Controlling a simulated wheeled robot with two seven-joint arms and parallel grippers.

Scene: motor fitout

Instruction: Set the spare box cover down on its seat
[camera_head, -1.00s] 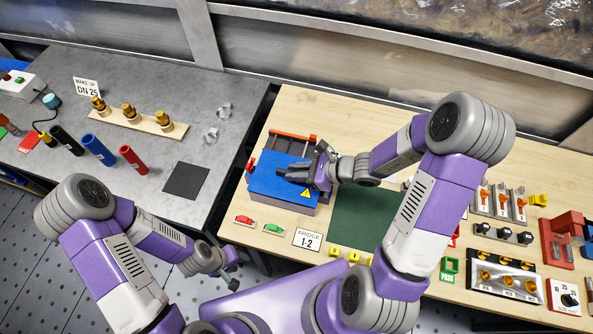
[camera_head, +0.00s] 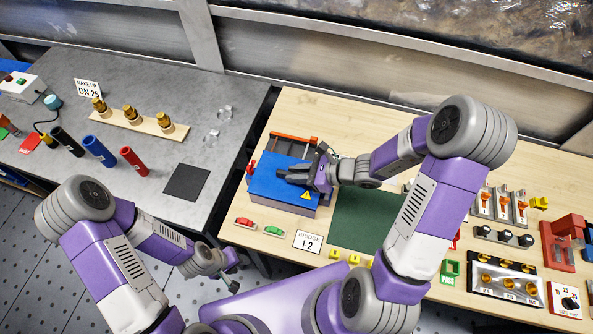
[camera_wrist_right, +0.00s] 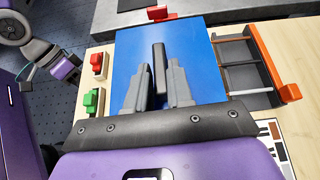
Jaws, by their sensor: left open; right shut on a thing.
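The blue box cover (camera_head: 272,184), with a yellow warning triangle near one corner, is over a grey box (camera_head: 290,206) on the wooden bench. I cannot tell whether it rests fully on the box or hangs just above it. My right gripper (camera_head: 296,176) is shut on the cover's dark upright handle, which shows between the fingers in the right wrist view (camera_wrist_right: 159,68). The blue plate (camera_wrist_right: 125,62) spreads flat beneath the fingers there. My left gripper (camera_head: 232,280) is open and empty, low in front of the benches, away from the cover.
An orange-edged rack (camera_head: 294,138) is close behind the cover. Red (camera_head: 245,222) and green (camera_head: 273,230) pieces and a "BRIDGE 1-2" sign (camera_head: 308,242) lie in front. A green mat (camera_head: 362,218) is to the right. The grey bench (camera_head: 225,180) stands left across a gap.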

